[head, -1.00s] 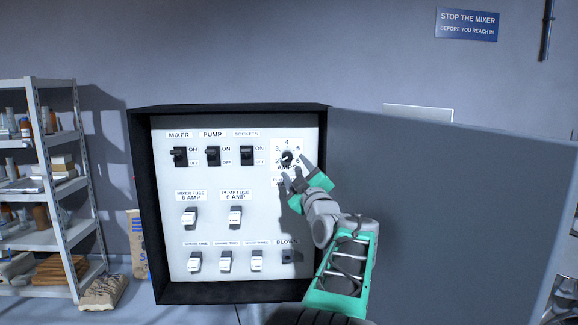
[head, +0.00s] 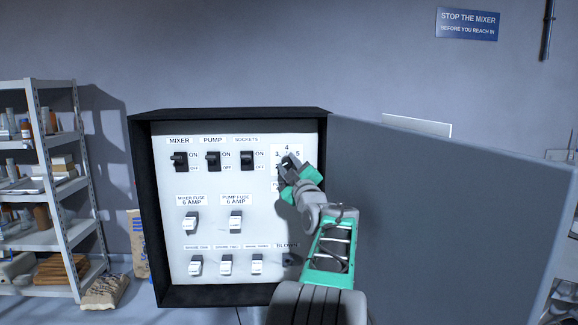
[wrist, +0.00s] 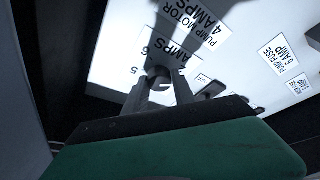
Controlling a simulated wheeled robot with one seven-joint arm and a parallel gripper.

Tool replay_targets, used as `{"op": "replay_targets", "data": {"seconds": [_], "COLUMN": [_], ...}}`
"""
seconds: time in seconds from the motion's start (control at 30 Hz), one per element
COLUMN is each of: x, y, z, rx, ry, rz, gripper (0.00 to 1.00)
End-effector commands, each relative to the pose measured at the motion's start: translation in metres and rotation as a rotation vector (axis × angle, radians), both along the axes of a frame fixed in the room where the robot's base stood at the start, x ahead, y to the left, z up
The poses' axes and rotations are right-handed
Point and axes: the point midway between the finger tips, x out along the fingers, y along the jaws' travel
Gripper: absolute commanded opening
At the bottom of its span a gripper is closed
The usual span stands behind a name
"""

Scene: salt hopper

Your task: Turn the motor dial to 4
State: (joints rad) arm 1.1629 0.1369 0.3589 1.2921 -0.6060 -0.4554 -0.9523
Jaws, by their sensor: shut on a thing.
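The motor dial (wrist: 158,76) is a small dark knob on the panel, between my two fingers in the wrist view. My gripper is shut on the dial. The scale plate (head: 287,148) shows 3, 4 and 5 above the fingers, with 4 at the top. The wrist view shows 5 and 6 beside the knob and a label reading "PUMP MOTOR 4 AMPS" (wrist: 200,30). I cannot tell which number the dial points to.
The panel box (head: 141,210) has its grey door (head: 440,220) open to the right, close to my arm. Three black switches, including the sockets switch (head: 247,160), stand left of the dial. Several fuses, such as the pump fuse (head: 235,222), sit below. Shelves (head: 60,210) stand far left.

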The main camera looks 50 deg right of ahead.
Motion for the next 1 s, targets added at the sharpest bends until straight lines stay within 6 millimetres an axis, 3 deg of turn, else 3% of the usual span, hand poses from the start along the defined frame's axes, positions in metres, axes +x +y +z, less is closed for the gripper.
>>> {"op": "replay_targets", "data": {"seconds": [0.27, 0.67, 1.0], "x": [-0.0004, 0.0001, 0.0011], "y": [-0.0001, 0.0005, 0.0021], "z": [0.0005, -0.0013, -0.005], "rx": [-0.001, 0.016, 0.138], "ry": [0.0, -0.021, -0.164], "rz": [-0.001, -0.001, 0.001], "gripper": [0.0, 0.0, 0.0]}}
